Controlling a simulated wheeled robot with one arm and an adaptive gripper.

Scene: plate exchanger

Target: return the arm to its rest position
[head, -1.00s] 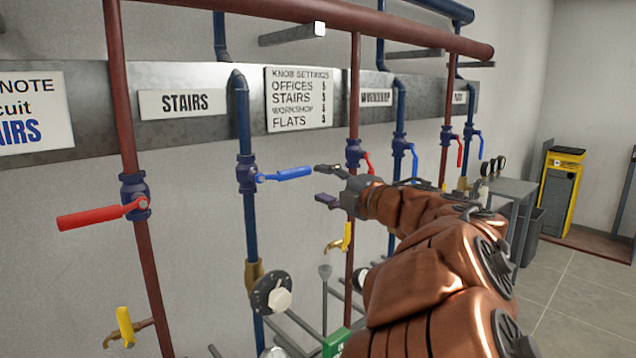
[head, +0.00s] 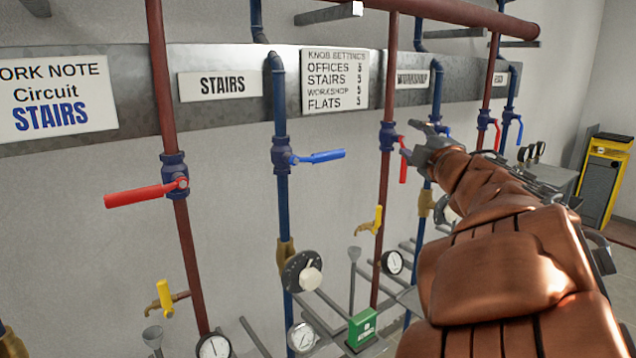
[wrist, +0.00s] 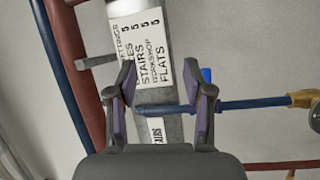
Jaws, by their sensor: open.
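My gripper (head: 424,140) is open and empty at the end of my copper-coloured arm, in front of the pipes right of the STAIRS section in the head view. In the wrist view my gripper (wrist: 160,108) has its two fingers apart, with the wall behind and nothing between them but background. The blue-handled valve (head: 315,157) on the blue STAIRS pipe stands left of my gripper, its lever sideways. The red-handled valve (head: 148,194) on the red pipe also has its lever sideways.
The knob settings sign (head: 334,82) and the STAIRS sign (head: 220,86) hang on the metal strip. A black dial knob (head: 304,273), yellow taps (head: 166,297) and gauges (head: 214,346) sit lower. A yellow cabinet (head: 603,180) stands at the far right.

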